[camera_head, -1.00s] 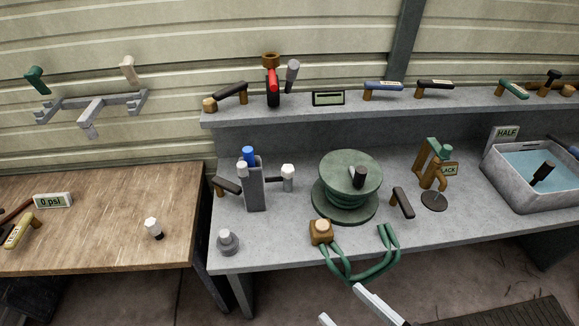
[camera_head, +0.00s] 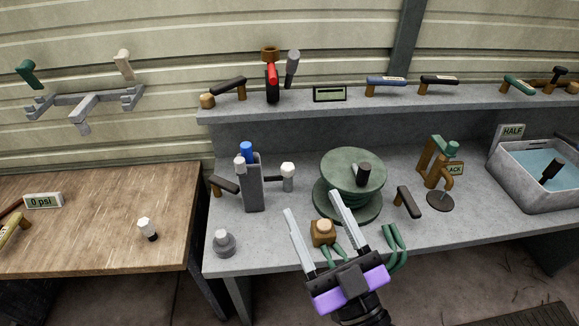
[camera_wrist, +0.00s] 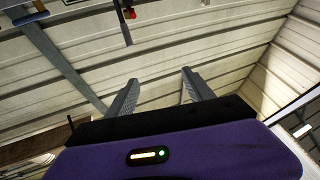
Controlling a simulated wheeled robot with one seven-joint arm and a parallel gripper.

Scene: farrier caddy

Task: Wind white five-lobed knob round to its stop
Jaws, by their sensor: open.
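Two small white-headed parts could be the white knob, and their lobes are too small to count. One white head (camera_head: 288,169) tops a short grey post beside a grey upright block on the grey bench. The other white head (camera_head: 145,223), on a dark stem, is on the wooden table at the left. My gripper (camera_head: 313,203) is open and empty, its fingers pointing up the picture over the front of the bench, right of and below the first white head. In the wrist view, my gripper (camera_wrist: 158,80) has nothing between its fingers, and neither white head shows.
A green drum (camera_head: 351,172) stands just beyond my fingers. A wooden block (camera_head: 323,233) with green hose (camera_head: 395,248) lies near them at the bench's front. The grey upright block (camera_head: 253,188) carries a blue cap. A grey basin (camera_head: 540,188) is at the right.

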